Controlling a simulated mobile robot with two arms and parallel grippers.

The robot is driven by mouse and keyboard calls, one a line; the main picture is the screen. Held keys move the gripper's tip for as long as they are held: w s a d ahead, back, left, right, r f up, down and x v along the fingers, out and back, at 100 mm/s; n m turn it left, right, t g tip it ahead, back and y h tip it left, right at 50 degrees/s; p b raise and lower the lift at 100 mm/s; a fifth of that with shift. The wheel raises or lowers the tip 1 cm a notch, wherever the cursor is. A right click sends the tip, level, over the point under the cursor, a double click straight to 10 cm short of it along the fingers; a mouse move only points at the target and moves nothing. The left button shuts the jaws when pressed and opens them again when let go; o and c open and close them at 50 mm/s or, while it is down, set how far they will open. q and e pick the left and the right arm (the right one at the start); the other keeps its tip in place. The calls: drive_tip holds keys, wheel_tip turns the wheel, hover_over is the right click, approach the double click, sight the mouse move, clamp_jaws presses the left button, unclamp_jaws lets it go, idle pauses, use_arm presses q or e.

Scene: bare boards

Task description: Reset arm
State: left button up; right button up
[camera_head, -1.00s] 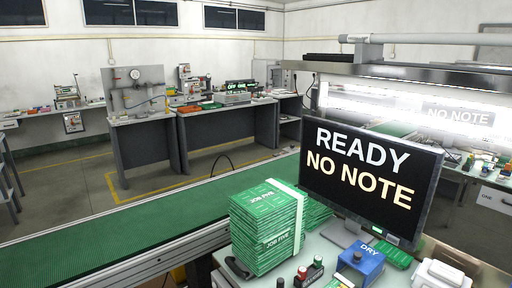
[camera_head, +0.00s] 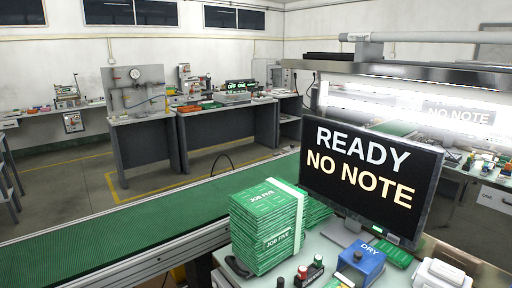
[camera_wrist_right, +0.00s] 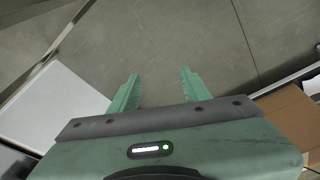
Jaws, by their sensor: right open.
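My right gripper (camera_wrist_right: 160,88) shows in the right wrist view. Its two green fingers stand apart, with nothing between them and grey floor (camera_wrist_right: 165,45) beyond. Neither gripper shows in the head view. In the head view a strapped stack of green boards (camera_head: 265,228) labelled "JOB FIVE" stands on the bench beside the conveyor.
A green conveyor belt (camera_head: 130,215) runs along the left. A blue box (camera_head: 360,264) marked "DRY" and small bottles (camera_head: 308,272) stand on the bench. In the wrist view a white surface (camera_wrist_right: 65,115) lies left and a brown box (camera_wrist_right: 290,122) right.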

drive_tip(key=s+d+f, duration=0.1)
drive_tip(key=s+f, duration=0.8)
drive_tip(key=f, duration=0.3)
drive_tip(key=s+d+f+g, duration=0.1)
drive_tip(key=s+d+f, duration=0.1)
drive_tip(key=s+f, duration=0.8)
wheel_tip(320, 180, down, 2)
drive_tip(key=shift+s+d+f+g+b, duration=0.1)
drive_tip(key=shift+s+d+g+b, duration=0.1)
drive_tip(key=shift+g+b, duration=0.1)
